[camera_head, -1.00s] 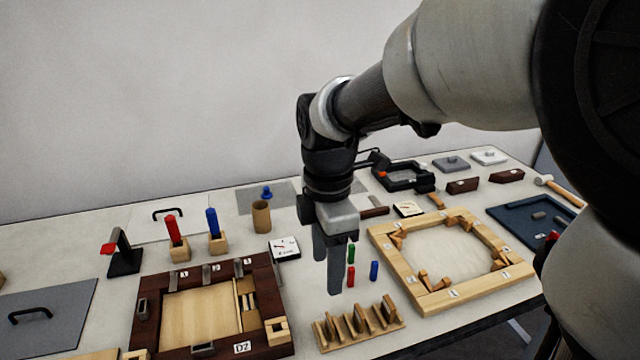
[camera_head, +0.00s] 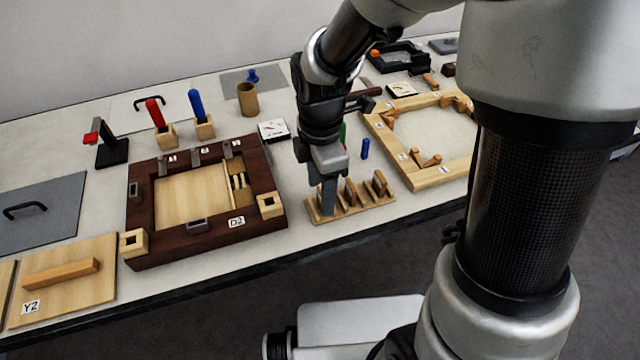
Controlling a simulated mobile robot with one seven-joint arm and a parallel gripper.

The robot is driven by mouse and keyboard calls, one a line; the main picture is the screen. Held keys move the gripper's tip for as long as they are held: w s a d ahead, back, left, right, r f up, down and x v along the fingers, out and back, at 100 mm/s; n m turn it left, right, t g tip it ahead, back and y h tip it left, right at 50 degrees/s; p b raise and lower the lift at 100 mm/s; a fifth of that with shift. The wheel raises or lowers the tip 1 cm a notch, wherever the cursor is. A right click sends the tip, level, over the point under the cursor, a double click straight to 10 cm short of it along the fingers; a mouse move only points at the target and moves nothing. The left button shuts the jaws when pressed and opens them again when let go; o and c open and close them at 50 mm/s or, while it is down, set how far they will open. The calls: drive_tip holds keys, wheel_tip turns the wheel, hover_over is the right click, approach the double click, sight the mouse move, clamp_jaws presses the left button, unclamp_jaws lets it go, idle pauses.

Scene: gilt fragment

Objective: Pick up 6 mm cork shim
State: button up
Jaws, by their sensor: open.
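A small wooden rack (camera_head: 352,211) stands near the table's front edge and holds several thin upright brown pieces, one of them a shim (camera_head: 380,183) at its right end. I cannot tell which piece is the 6 mm cork shim; no thickness mark is legible. My gripper (camera_head: 328,196) points down over the left part of the rack and hides the pieces there. One finger shows clearly; the other is mostly hidden. The gripper is open, and I see nothing held. Contact with a shim cannot be made out.
A dark wooden frame (camera_head: 142,220) marked D2 lies left of the rack. A pale wooden frame (camera_head: 432,178) lies to its right. A blue peg (camera_head: 365,149) and a partly hidden green peg (camera_head: 343,134) stand behind the rack. The table's front edge is close by.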

wheel_tip(320, 180, down, 3)
drive_tip(key=shift+r, duration=0.1)
drive_tip(key=c, duration=1.1)
